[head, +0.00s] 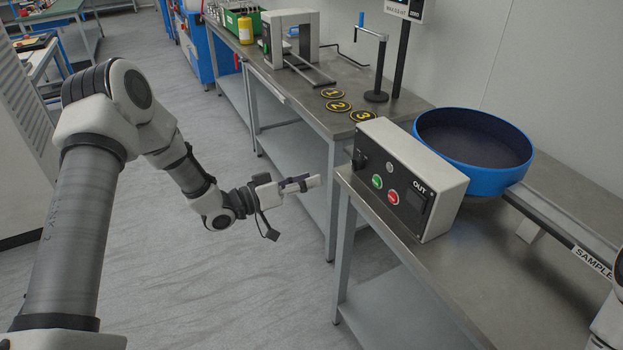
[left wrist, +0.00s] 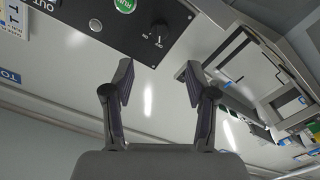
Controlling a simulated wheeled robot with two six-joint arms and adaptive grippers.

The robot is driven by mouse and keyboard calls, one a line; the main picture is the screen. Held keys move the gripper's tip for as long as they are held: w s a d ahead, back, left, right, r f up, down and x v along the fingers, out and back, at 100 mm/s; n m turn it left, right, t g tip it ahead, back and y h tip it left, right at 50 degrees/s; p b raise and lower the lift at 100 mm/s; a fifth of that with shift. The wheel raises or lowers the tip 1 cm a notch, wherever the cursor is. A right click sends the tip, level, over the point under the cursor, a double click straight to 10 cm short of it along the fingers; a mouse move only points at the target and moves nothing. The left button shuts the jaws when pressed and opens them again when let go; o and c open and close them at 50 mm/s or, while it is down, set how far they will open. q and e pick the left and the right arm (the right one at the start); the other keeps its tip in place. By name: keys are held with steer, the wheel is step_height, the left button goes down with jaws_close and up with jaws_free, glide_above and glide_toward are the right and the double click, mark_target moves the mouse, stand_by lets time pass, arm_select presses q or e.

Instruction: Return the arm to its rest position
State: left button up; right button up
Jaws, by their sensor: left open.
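My left arm reaches in from the left in the head view. My left gripper (head: 301,184) hangs over the floor, in front of the bench and left of the control box, and holds nothing. In the left wrist view its two fingers (left wrist: 157,85) are apart with nothing between them. The control box (head: 445,200) has a green button (head: 377,181), a red button (head: 393,197) and a black knob (head: 359,160). The box also shows at the top of the left wrist view (left wrist: 105,22). A small pale part of what seems my right arm shows at the right edge; its gripper is out of view.
The steel bench (head: 430,285) carries a blue bowl (head: 522,180) behind the box. Numbered yellow-and-black discs (head: 338,106) lie on the farther bench, near a black stand (head: 376,97) and a grey frame machine (head: 290,38). The floor (head: 235,290) below my left arm is clear.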

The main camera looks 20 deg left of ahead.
arm_select(q)
steer(key=s+d+f+n+g+y, duration=0.15)
steer(key=s+d+f+g, duration=0.3)
steer(key=s+f, duration=0.5)
steer(key=s+d+f+n+g+y, duration=0.1)
steer(key=s+d+f+g+y, duration=0.35)
steer(key=f, duration=0.75)
steer(key=s+a+f+g+y, duration=0.2)
steer(key=s+a, duration=0.1)
steer(key=s, duration=0.8)
steer(key=s+a+f+g+y, duration=0.3)
steer(key=s, duration=0.8)
steer(key=shift+s+f+m+p, duration=0.2)
steer(key=shift+m+p, duration=0.1)
steer(key=shift+m, duration=0.05)
